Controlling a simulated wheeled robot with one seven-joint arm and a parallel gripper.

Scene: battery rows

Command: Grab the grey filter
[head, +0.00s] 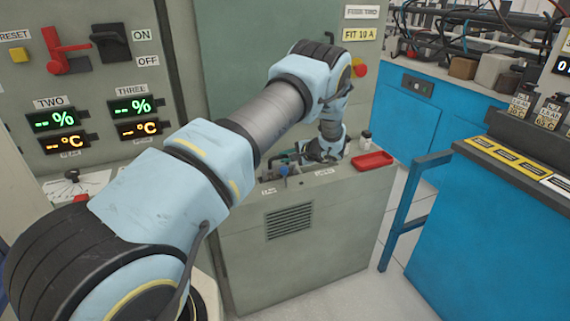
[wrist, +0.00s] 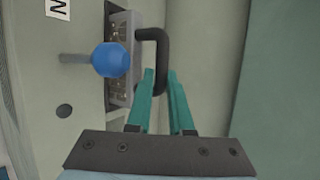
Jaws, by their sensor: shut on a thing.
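In the wrist view a bent black handle (wrist: 150,36) rises beside a grey slotted unit (wrist: 119,30), which may be the grey filter. Where the handle joins it is partly hidden. My gripper (wrist: 160,75) has its teal fingers shut on the lower part of the black handle. In the head view my gripper (head: 294,159) is low over the top of the grey-green cabinet (head: 330,240). The filter cannot be made out clearly there.
A blue ball knob (wrist: 110,60) stands just left of the handle; it also shows in the head view (head: 284,170). A red tray (head: 373,161) and a small white bottle (head: 365,143) sit right of my gripper. A green panel (head: 240,60) rises behind.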

